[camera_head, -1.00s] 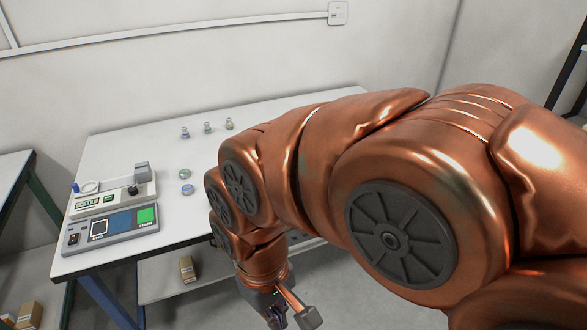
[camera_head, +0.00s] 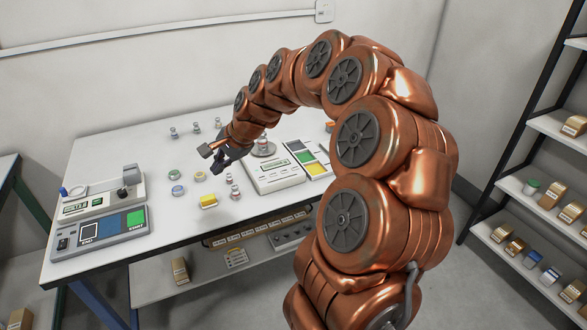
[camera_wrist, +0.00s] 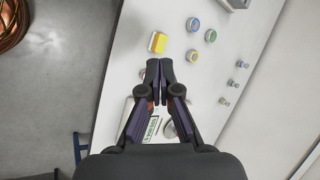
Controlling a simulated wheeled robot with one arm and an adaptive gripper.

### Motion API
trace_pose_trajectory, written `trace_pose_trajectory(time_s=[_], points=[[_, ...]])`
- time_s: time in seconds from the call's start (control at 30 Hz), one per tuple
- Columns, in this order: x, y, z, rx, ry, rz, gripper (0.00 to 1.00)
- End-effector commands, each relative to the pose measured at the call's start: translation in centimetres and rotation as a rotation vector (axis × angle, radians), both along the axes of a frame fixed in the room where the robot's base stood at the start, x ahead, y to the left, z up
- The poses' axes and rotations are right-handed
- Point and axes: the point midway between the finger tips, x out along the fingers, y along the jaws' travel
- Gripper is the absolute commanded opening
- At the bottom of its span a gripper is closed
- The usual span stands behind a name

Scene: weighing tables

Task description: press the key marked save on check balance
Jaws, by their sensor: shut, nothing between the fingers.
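Two balances stand on the white table; I cannot read which is the check balance, nor a save key on either. The right balance (camera_head: 276,176) has a pale body with a display, and a panel (camera_head: 309,158) with green and yellow areas beside it. The left balance (camera_head: 104,199) has a panel (camera_head: 98,234) with dark, blue and green areas in front. My gripper (camera_head: 222,162) is above the table, left of the right balance. In the wrist view my gripper (camera_wrist: 159,69) is shut and empty; the right balance's display (camera_wrist: 151,128) shows partly behind its fingers.
A yellow block (camera_head: 208,201), small round tins (camera_head: 178,190) and a small weight (camera_head: 235,192) are on the table near my gripper. More weights (camera_head: 195,128) stand at the back. A stocked shelf rack (camera_head: 540,195) is at the right.

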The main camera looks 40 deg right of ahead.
Motion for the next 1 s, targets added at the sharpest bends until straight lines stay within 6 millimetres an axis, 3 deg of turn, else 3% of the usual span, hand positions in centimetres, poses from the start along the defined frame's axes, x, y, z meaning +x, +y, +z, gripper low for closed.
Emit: trace_pose_trajectory(time_s=[0.03, 0.2, 0.4, 0.5, 0.6, 0.7, 1.0], points=[[1.2, -2.7, -0.5, 0.038, -0.010, -0.094, 0.00], [3.8, -11.9, -1.7, 0.156, -0.057, -0.410, 0.00], [4.0, -21.9, -3.7, 0.266, -0.106, -0.728, 0.00], [3.5, -25.4, -4.7, 0.302, -0.120, -0.837, 0.00], [3.0, -28.0, -5.2, 0.324, -0.139, -0.914, 0.00], [2.7, -29.3, -5.5, 0.335, -0.147, -0.953, 0.00], [2.6, -29.6, -5.6, 0.340, -0.149, -0.965, 0.00]])
